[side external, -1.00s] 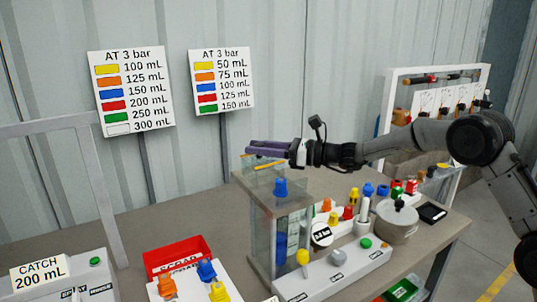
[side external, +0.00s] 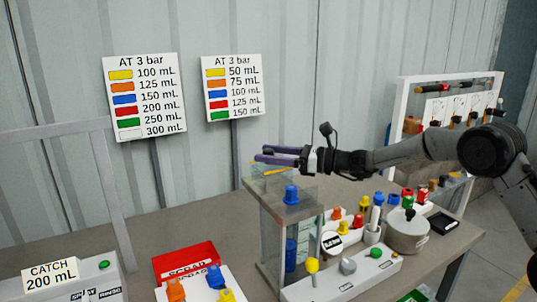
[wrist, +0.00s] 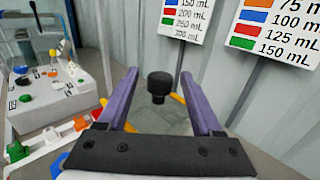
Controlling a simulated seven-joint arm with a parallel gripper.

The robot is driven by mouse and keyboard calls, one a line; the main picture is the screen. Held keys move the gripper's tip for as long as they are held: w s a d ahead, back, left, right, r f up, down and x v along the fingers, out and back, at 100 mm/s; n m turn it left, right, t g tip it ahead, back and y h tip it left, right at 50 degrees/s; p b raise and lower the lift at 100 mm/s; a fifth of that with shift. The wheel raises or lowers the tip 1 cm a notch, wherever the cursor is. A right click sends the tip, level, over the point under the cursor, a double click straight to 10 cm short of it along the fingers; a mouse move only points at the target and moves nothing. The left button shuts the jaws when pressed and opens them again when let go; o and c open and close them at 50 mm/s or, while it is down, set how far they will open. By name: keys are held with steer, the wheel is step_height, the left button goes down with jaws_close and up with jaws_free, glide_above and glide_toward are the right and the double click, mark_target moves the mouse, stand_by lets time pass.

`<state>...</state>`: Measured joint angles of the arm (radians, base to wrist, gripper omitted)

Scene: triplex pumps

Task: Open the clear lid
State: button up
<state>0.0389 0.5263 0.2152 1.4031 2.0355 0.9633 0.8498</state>
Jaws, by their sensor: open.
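A clear box (side external: 272,232) with grey edges stands on the bench, with its clear lid (side external: 273,186) on top. My gripper (side external: 263,155) is just above the box top, its purple fingers pointing left and level. In the wrist view the fingers of my gripper (wrist: 160,74) are spread apart. A black knob (wrist: 160,84) shows between them, apart from both, above a see-through panel that seems to be the lid (wrist: 160,118). The knob is not clearly seen in the side view. Orange strips show beside the fingertips.
A blue nozzle (side external: 291,195) stands by the front of the box top. A white block (side external: 345,280) with coloured knobs, several nozzles and a grey pot (side external: 407,232) are on the right. A red scrap tray (side external: 185,262) lies left. The wall is close behind.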

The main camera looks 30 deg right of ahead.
steer(key=v, duration=1.3)
steer(key=shift+s+d, duration=0.15)
